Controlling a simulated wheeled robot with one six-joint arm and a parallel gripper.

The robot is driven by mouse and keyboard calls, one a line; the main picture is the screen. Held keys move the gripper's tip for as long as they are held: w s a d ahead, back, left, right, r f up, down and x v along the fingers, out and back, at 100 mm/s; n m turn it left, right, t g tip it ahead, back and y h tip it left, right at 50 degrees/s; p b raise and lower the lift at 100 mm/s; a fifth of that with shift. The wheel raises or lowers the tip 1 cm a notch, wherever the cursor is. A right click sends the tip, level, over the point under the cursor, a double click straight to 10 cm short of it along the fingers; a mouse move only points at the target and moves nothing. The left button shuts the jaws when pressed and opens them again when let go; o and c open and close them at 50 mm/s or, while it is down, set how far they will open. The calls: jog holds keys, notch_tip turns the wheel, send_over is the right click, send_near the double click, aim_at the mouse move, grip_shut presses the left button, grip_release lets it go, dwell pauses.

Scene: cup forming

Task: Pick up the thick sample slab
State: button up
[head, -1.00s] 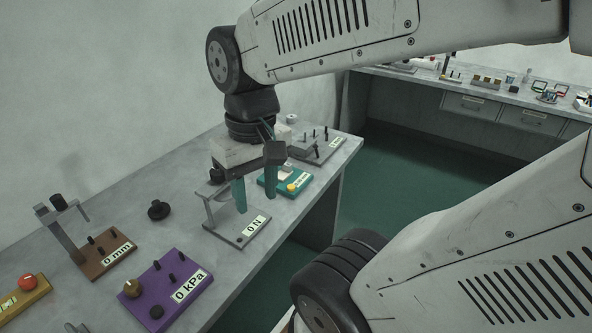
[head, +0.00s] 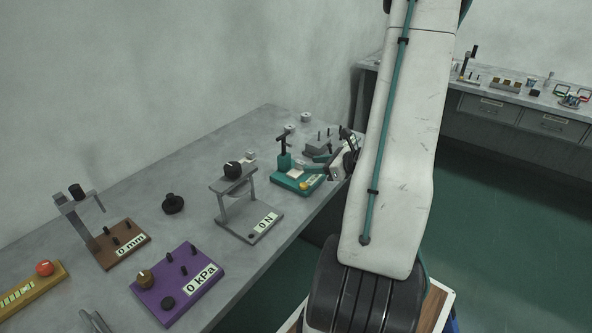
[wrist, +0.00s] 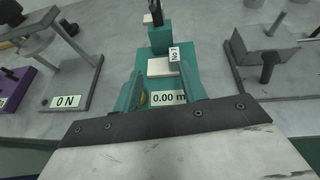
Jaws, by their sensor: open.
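A pale square slab (wrist: 161,66) lies on the teal measuring device (wrist: 160,38), which has a 0.00 display. I cannot tell from its look whether it is the thick sample slab. My gripper (wrist: 163,72) is open, its two teal fingers reaching over the device's base on either side of the slab. No contact is visible. In the head view my gripper (head: 325,168) is beside the right side of the teal device (head: 290,180), partly hidden by my arm.
A grey press (head: 238,200) reading 0 N stands left of the teal device, and a grey fixture with pegs (wrist: 268,48) stands to its right. A purple 0 kPa unit (head: 178,285) and a brown 0 mm stand (head: 122,245) are farther left. The bench front edge is close.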

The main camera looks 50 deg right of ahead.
aim_at(301, 163)
jog(key=shift+w+d+f+m+h, duration=0.1)
jog(key=shift+d+m+h, duration=0.2)
jog(key=shift+d+m, duration=0.35)
jog(key=shift+w+d, duration=0.25)
jog(key=shift+w, duration=0.05)
jog(key=x, duration=0.7)
jog(key=shift+w+f, duration=0.1)
jog(key=shift+f, duration=0.1)
grip_shut()
